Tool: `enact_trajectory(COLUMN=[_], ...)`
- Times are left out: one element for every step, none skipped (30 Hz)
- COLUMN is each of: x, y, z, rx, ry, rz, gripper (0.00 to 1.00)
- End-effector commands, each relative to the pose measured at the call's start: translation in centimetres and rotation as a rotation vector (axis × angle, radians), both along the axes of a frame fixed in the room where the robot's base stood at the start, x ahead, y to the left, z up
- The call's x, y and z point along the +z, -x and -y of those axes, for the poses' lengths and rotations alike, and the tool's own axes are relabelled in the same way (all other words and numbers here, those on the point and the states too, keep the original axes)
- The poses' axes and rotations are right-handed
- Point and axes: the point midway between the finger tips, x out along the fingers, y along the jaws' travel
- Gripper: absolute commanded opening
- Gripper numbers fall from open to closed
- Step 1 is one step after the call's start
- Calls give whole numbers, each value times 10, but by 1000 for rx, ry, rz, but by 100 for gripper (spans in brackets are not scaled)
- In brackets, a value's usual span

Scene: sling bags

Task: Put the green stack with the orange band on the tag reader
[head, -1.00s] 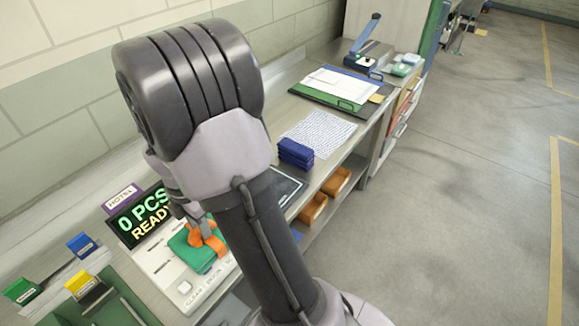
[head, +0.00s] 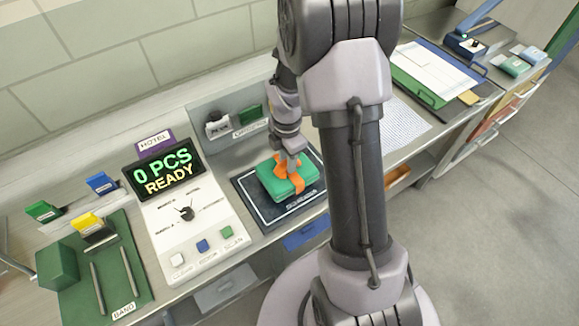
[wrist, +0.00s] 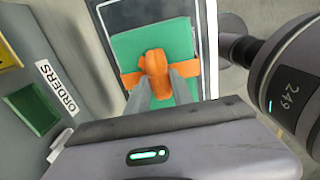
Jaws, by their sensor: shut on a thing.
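The green stack with the orange band (head: 279,182) is at the dark tag reader pad (head: 254,208), over its middle in the head view. Whether it rests on the pad or hovers just above it I cannot tell. My gripper (head: 294,166) is above the stack, its fingers shut on the raised orange part of the band. In the wrist view the green stack (wrist: 182,92) lies between and beyond the fingertips (wrist: 160,82), with the pad's dark border (wrist: 135,14) around it.
The display console (head: 190,210) reading "0 PCS READY" stands left of the pad. A green banding tray (head: 128,275) and a green block (head: 58,266) are further left. A grey bin labelled ORDERS (wrist: 28,70) is close to my gripper. A paper sheet (head: 405,124) lies to the right.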

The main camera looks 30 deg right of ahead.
Motion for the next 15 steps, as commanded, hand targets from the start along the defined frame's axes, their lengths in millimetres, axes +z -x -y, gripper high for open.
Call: enact_trajectory(x=[-13,-19,-24,-25,-25,-24,-23,-23,-23,-23,-24,-25,-27,-27,-26], y=[1,1,0,0,0,0,0,0,0,0,0,0,0,0,0], z=[0,0,0,0,0,0,0,0,0,0,0,0,0,0,0], rx=[0,0,0,0,0,0,0,0,0,0,0,0,0,0,0], ry=[-1,-1,0,0,0,0,0,0,0,0,0,0,0,0,0], rz=[-3,-3,-2,-1,-1,0,0,0,0,0,0,0,0,-1,0], gripper=[0,0,0,0,0,0,0,0,0,0,0,0,0,30,38])
